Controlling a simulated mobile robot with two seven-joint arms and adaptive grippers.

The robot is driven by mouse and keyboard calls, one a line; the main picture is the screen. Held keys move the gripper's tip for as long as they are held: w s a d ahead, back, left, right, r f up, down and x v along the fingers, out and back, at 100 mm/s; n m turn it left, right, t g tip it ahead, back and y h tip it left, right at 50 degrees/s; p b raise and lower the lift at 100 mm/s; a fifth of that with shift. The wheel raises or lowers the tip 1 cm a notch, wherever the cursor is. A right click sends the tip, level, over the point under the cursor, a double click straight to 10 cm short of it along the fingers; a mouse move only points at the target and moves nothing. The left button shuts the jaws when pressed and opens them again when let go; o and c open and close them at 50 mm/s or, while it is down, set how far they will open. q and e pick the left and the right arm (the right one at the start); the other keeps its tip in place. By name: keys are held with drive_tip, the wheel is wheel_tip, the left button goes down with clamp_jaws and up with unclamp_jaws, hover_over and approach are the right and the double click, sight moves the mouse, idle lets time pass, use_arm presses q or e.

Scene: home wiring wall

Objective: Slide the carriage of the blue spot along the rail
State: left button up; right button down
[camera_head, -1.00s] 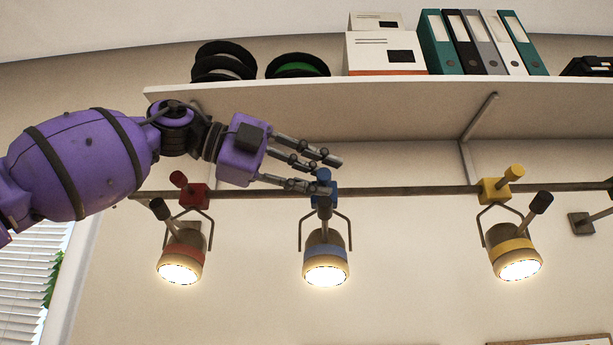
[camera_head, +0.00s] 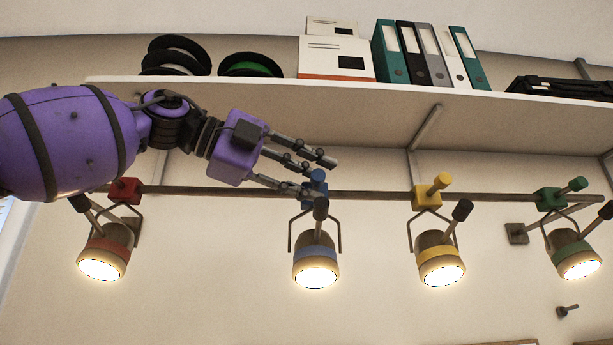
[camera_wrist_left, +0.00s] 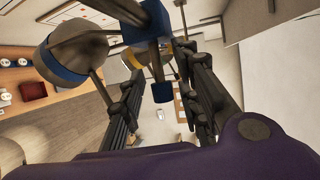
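The blue carriage (camera_head: 314,188) sits on the rail (camera_head: 370,196), between the red and yellow carriages and nearer the yellow one. The lit blue spot (camera_head: 316,262) hangs below it. My left gripper (camera_head: 318,174) reaches in from the left at the carriage, its fingers spread. In the left wrist view, the open fingers (camera_wrist_left: 162,100) stand either side of the carriage's blue-tipped lever (camera_wrist_left: 163,92), with gaps showing. The carriage block (camera_wrist_left: 147,24) and blue spot (camera_wrist_left: 72,55) also show there. Whether a finger touches the carriage is unclear. My right gripper is out of view.
The red carriage (camera_head: 124,190) is to the left, the yellow carriage (camera_head: 426,197) to the right, and the green one (camera_head: 549,199) farther right. The rail between blue and yellow is free. A shelf (camera_head: 270,97) with spools, boxes and binders runs above.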

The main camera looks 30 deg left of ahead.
use_arm(q)
drive_tip(key=shift+w, duration=0.15)
drive_tip(key=v, duration=1.2)
drive_tip(key=shift+f, duration=0.1)
idle(0.6)
